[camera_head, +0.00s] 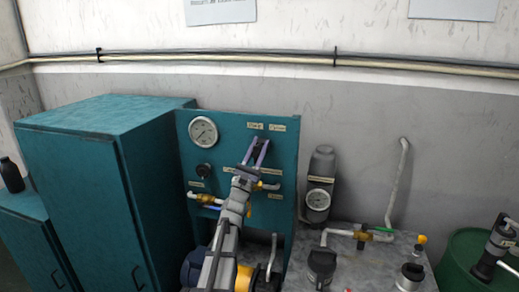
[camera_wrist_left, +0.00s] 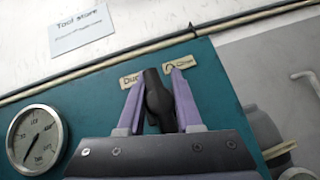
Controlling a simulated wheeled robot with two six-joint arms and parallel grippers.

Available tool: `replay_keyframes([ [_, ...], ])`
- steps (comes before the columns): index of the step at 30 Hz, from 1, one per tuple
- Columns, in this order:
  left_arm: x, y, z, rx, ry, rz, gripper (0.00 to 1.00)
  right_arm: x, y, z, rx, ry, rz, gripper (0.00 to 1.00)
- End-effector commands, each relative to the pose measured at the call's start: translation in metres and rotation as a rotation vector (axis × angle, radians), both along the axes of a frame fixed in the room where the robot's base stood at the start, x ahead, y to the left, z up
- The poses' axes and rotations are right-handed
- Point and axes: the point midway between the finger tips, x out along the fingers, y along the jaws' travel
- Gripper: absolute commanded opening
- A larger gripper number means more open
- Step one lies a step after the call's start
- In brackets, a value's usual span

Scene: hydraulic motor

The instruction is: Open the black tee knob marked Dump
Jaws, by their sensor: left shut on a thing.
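The black tee knob (camera_wrist_left: 158,100) shows in the left wrist view on the teal panel (camera_wrist_left: 100,110), under a tag reading "Du…" (camera_wrist_left: 131,79) whose end is hidden. My left gripper (camera_wrist_left: 156,98) has its purple fingers on both sides of the knob and is shut on it. In the head view my left gripper (camera_head: 257,152) reaches up to the panel (camera_head: 226,142), just below two small tags (camera_head: 256,126). The knob is largely hidden there by the fingers. My right gripper is not in view.
A gauge (camera_head: 203,132) and a black round knob (camera_head: 204,170) are on the panel's left. Valves with brass bodies (camera_head: 201,197) sit lower. A teal cabinet (camera_head: 80,180) stands left. A grey cylinder with a gauge (camera_head: 318,185) and a green drum (camera_head: 462,265) stand right.

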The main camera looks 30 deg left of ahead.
Motion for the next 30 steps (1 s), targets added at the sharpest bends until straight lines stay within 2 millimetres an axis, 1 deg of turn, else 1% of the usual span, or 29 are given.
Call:
replay_keyframes([
  [13, 0.0, 0.0005, 0.0001, -0.009, -0.003, 0.0, 0.0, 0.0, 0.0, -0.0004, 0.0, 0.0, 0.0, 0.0],
  [14, 0.0, 0.0004, 0.0, -0.009, -0.003, 0.0, 0.36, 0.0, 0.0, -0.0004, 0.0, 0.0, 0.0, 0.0],
  [15, 0.0, 0.0004, 0.0, -0.009, -0.003, 0.0, 0.41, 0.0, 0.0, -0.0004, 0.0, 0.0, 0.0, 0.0],
  [21, -0.0001, 0.0002, -0.0001, -0.008, -0.003, 0.0, 0.63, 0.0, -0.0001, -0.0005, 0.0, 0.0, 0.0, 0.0],
  [30, -0.0012, 0.0, -0.0014, -0.007, -0.002, 0.0, 0.64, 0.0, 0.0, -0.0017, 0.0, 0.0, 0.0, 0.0],
])
